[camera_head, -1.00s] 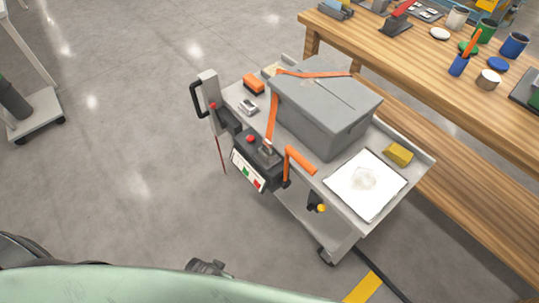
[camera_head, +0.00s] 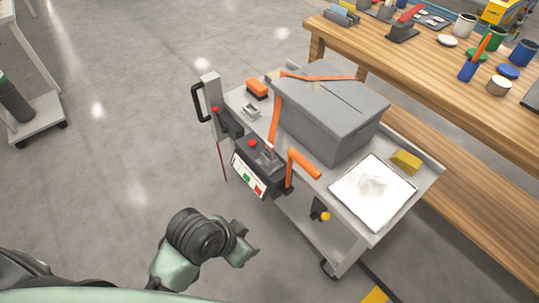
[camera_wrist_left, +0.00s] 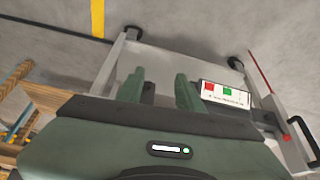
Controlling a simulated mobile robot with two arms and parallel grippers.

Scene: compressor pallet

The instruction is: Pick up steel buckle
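A small silver steel buckle (camera_head: 251,110) lies on the grey top of the cart (camera_head: 237,98), left of a grey lidded box (camera_head: 335,112). An orange strap (camera_head: 275,118) runs over that box. My left gripper (camera_head: 246,247) is in front of the cart, low in the head view and well apart from the buckle. In the left wrist view its two green fingers (camera_wrist_left: 161,90) are spread with nothing visible held between them. The buckle cannot be made out in the left wrist view. My right gripper is out of view.
A control box (camera_head: 260,170) with an orange handle (camera_head: 303,163) and a black push handle (camera_head: 201,102) stick out from the cart's near side. An orange-and-black block (camera_head: 257,89) lies behind the buckle. A wooden workbench (camera_head: 420,75) stands behind.

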